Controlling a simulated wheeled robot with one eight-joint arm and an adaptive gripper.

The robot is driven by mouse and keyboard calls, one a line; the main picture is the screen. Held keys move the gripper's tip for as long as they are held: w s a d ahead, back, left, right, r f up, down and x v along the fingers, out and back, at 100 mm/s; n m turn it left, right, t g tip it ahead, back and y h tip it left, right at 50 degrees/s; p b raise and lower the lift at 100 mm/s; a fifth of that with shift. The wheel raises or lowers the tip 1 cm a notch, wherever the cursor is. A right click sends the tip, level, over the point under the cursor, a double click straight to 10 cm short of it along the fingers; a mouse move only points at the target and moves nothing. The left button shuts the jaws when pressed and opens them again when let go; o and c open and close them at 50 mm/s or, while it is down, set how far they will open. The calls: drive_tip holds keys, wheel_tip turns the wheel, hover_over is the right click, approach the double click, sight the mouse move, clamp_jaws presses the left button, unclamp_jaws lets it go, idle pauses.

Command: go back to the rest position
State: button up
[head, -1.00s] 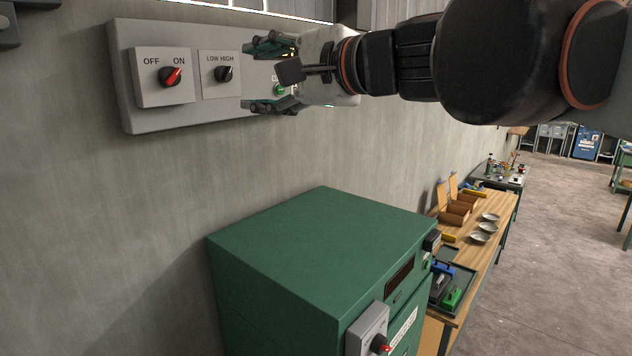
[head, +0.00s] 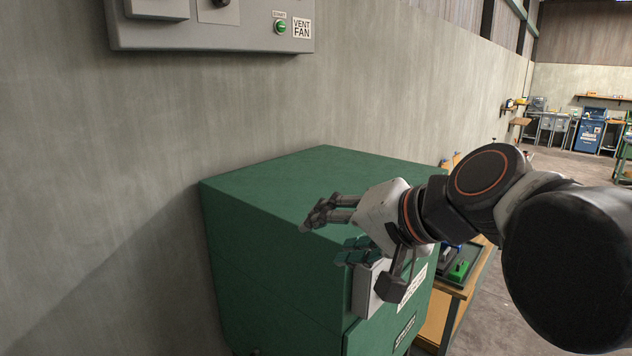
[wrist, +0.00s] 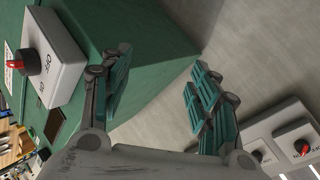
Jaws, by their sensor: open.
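My gripper (head: 335,230) is open and empty in front of the green cabinet in the head view, its arm reaching in from the right. In the wrist view its two teal-padded fingers (wrist: 160,95) stand wide apart with nothing between them. The grey vent fan panel (head: 215,36) is on the wall at upper left, cut off by the top edge, with a green start button (head: 280,26). In the wrist view, a red-pointer knob (wrist: 301,147) on a grey plate shows at lower right. The gripper appears clear of the panel.
The green cabinet (head: 270,195) stands against the wall, close behind my gripper. A grey switch box (head: 368,290) juts from its front; its red knob (wrist: 28,62) shows in the wrist view. A wooden bench (head: 462,290) stands beyond. Open floor lies at far right.

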drive_tip(key=s+d+f+n+h+b, duration=0.1)
drive_tip(key=d+f+b, duration=0.4)
drive_tip(key=f, duration=0.7)
drive_tip(key=s+d+f+n+g+h+b, duration=0.1)
drive_tip(key=s+d+f+h+b, duration=0.3)
drive_tip(key=f, duration=0.9)
drive_tip(key=s+d+f+n+h+b, duration=0.1)
drive_tip(key=s+d+f+b, duration=0.3)
drive_tip(key=f, duration=0.9)
drive_tip(key=d+h+b, duration=0.1)
drive_tip(key=d+b, duration=0.2)
drive_tip(key=d, duration=0.1)
drive_tip(key=shift+s+n+g, duration=0.4)
